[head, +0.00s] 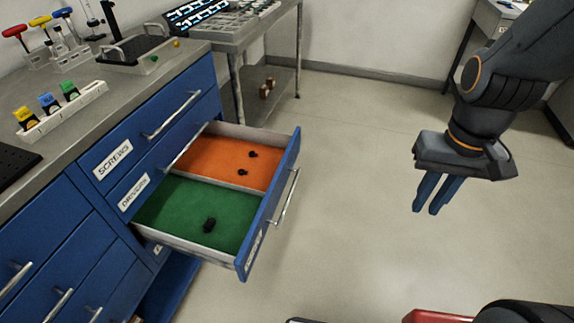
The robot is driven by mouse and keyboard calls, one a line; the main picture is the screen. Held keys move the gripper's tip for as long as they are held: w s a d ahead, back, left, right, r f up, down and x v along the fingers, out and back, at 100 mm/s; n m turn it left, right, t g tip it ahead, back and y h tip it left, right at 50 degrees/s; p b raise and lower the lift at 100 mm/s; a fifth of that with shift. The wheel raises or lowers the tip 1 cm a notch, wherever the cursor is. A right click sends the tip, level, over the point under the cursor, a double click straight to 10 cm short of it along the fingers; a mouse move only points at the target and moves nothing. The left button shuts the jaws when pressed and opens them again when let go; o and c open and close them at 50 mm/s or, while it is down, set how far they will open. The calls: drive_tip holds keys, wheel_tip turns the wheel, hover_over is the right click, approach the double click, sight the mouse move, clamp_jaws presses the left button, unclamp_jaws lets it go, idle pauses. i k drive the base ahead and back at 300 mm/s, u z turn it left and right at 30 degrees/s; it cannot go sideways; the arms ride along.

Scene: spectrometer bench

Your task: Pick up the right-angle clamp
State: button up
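An open blue drawer has two lined compartments. A dark, blocky piece (209,225) lies on the green lining, near the middle of the front compartment; it may be the right-angle clamp, but it is too small to be sure. Two smaller black pieces, one farther back (253,154) and one nearer (242,172), lie on the orange lining of the other compartment. My gripper (427,210) points down over the floor, well to the right of the drawer. Its blue fingers stand a little apart with nothing between them.
The drawer (270,205) juts out from the blue cabinet. A bench top (80,125) above it carries a white rack (62,110) with coloured blocks and a black tray (145,52). A grey table (235,45) stands behind. The floor between drawer and gripper is clear.

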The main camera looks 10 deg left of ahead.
sight(210, 221)
drive_tip(key=u, duration=1.75)
drive_tip(key=k, duration=0.55)
drive_tip(key=z, duration=0.75)
drive_tip(key=i, duration=1.1)
drive_tip(key=u, duration=0.65)
